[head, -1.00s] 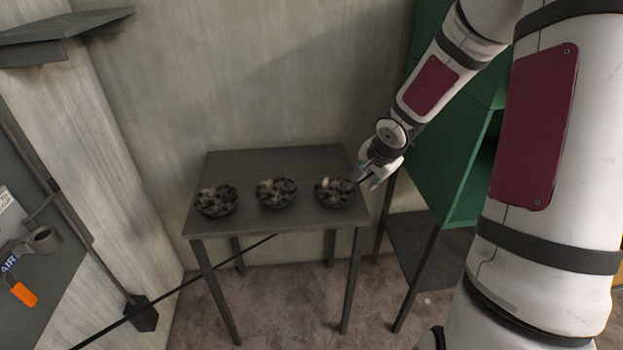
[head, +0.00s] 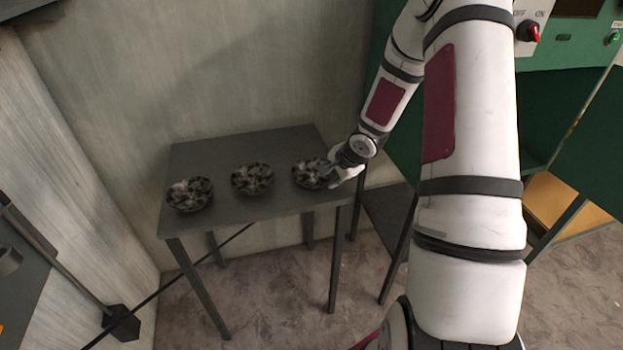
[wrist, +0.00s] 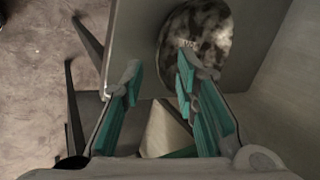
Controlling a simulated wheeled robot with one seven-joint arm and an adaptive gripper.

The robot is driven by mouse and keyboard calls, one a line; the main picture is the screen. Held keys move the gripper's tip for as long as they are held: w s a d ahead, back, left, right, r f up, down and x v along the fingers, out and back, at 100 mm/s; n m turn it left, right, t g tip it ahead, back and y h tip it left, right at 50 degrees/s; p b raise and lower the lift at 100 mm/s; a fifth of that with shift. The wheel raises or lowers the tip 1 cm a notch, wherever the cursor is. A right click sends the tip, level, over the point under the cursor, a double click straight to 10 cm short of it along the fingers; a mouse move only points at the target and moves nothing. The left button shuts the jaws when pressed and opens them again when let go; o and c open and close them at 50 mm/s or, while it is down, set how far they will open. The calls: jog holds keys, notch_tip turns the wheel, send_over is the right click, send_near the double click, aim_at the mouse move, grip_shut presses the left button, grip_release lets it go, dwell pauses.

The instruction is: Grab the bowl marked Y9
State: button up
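Three dark bowls with mottled grey-white patterns stand in a row on a grey table (head: 270,207): a left bowl (head: 190,196), a middle bowl (head: 252,180) and a right bowl (head: 306,172). I cannot read a Y9 mark on any of them. My gripper (head: 333,172) is at the right side of the right bowl. In the wrist view, my gripper (wrist: 158,76) is open, with teal-padded fingers apart. The right finger overlaps the near part of a bowl (wrist: 198,28), and the left finger is outside its rim. I cannot tell whether either touches it.
A wall stands close behind the table. A green cabinet (head: 400,150) is just right of the table, behind my arm. A dark pole (head: 60,265) stands at the lower left. The floor (head: 270,290) in front of the table is clear.

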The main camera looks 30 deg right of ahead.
aim_at(325, 183)
jog(key=shift+x, duration=2.65)
jog(key=shift+d, duration=0.1)
jog(key=shift+r, duration=0.1)
grip_shut()
